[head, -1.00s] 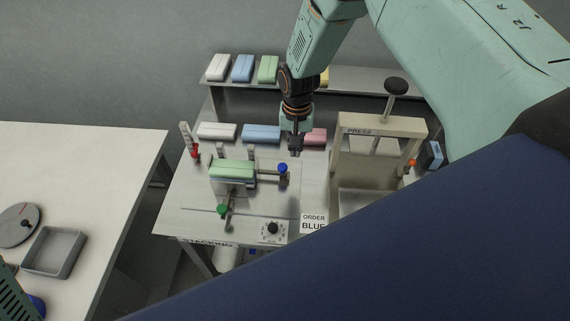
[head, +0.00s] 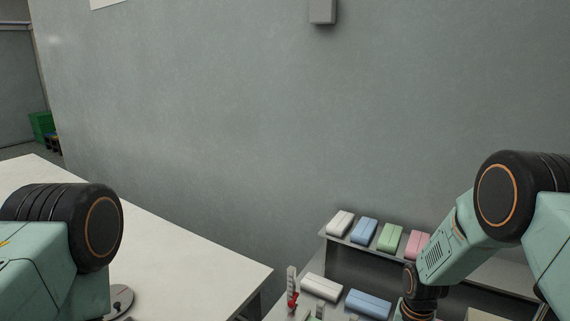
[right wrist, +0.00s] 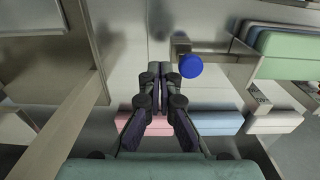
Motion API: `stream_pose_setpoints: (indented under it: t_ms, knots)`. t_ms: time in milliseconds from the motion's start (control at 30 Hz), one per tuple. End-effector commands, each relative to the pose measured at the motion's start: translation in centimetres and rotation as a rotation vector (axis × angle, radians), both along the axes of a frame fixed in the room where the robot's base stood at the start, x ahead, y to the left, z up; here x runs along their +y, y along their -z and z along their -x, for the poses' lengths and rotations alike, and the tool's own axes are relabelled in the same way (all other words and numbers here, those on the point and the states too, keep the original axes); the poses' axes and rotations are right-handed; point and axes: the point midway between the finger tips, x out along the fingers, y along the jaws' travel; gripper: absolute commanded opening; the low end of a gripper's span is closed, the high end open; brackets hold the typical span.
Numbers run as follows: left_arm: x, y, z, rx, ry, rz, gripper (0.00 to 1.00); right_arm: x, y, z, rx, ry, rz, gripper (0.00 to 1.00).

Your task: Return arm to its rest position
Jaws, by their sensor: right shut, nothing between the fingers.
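My right arm comes in from the right in the head view, its wrist hanging over the workbench with the coloured blocks; its fingertips are below the picture edge there. In the right wrist view my right gripper (right wrist: 160,82) is shut, its fingers together with nothing between them. A blue knob (right wrist: 190,65) is just to the right of the fingertips, apart from them. A green block (right wrist: 287,47) lies at the upper right. My left arm shows at the lower left of the head view, but its gripper is not in view.
A shelf (head: 341,239) carries white, blue, green and pink blocks. Below it lie a white block (head: 321,287) and a blue block (head: 368,304). A red knob (head: 293,299) stands beside them. A white table (head: 190,262) is at left. The metal press frame (right wrist: 75,100) is left in the wrist view.

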Motion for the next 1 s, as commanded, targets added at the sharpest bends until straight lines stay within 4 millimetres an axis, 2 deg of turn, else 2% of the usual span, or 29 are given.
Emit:
stream_pose_setpoints:
  t_ms: [33, 100, 300, 1000]
  knots:
    - [0.0, 0.9, 0.0, 0.0, 0.0, 0.0, 0.82, 0.0, 1.0, 0.0, 0.0, 0.0, 0.0, 0.0]
    - [0.0, 1.4, 0.0, 0.0, 0.0, 0.0, 0.82, 0.0, 1.7, 0.0, -0.001, -0.001, 0.001, 0.0]
    - [0.0, 2.3, 0.0, 0.0, 0.0, 0.0, 0.82, 0.0, 2.8, -0.1, -0.001, -0.001, 0.001, 0.0]
    - [0.1, 1.7, -0.6, -0.01, -0.011, -0.003, 0.82, 0.7, 2.9, 0.3, -0.003, -0.006, -0.002, 0.0]
